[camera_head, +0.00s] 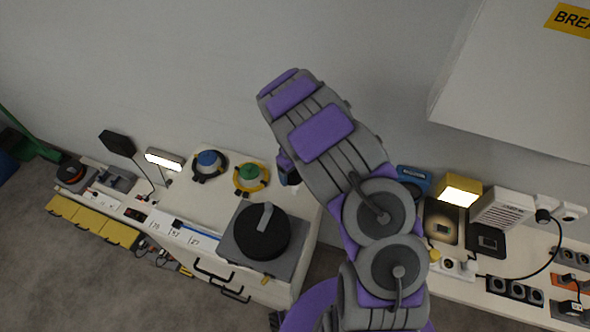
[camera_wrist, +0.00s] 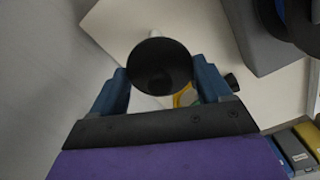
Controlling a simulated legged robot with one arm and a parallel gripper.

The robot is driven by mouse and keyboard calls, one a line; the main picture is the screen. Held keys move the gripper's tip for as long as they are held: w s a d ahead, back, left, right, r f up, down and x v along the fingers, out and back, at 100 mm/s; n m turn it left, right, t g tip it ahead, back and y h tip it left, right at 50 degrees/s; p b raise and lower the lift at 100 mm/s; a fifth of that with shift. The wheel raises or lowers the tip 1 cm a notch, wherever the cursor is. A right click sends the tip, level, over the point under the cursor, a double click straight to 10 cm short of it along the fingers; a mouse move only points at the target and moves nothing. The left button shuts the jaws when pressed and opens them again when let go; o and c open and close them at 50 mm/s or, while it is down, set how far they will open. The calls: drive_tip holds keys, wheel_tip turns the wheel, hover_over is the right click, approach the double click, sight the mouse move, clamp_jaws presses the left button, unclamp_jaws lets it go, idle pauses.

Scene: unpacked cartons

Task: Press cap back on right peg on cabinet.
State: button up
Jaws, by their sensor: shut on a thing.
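My gripper (camera_wrist: 160,84) is shut on a round black cap (camera_wrist: 160,62), held between its two blue fingers in the wrist view. The cap hides most of what lies behind it. In the head view my gripper (camera_head: 288,172) is above the right part of the white cabinet (camera_head: 222,237), mostly hidden by my arm. Just left of it, a green-topped round fitting (camera_head: 250,173) sits in a yellow ring. Part of a yellow ring (camera_wrist: 185,97) shows behind the cap in the wrist view.
A blue-topped fitting (camera_head: 208,162) stands left of the green one. A large black dial (camera_head: 262,232) on a grey block is in front. A lit lamp (camera_head: 165,159) and a black panel on a stalk (camera_head: 117,143) stand left. Another bench with sockets (camera_head: 515,292) is right.

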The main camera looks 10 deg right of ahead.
sight(297, 174)
drive_tip(key=shift+f, duration=0.5)
drive_tip(key=shift+d+f+b, duration=0.25)
drive_tip(key=shift+d+f, duration=0.1)
drive_tip(key=shift+f, duration=0.2)
drive_tip(key=shift+d+f+b, duration=0.2)
drive_tip(key=shift+d+f, duration=0.1)
drive_tip(key=shift+f, duration=0.25)
drive_tip(key=shift+d+f, duration=0.15)
drive_tip(key=shift+f, duration=0.45)
drive_tip(key=shift+a+f, duration=0.15)
drive_tip(key=shift+a, duration=0.5)
drive_tip(key=shift+s+d+p, duration=0.1)
drive_tip(key=shift+d+p, duration=0.25)
drive_tip(key=shift+d, duration=0.5)
drive_tip(key=shift+a, duration=0.35)
drive_tip(key=shift+a, duration=0.1)
drive_tip(key=shift+f, duration=0.85)
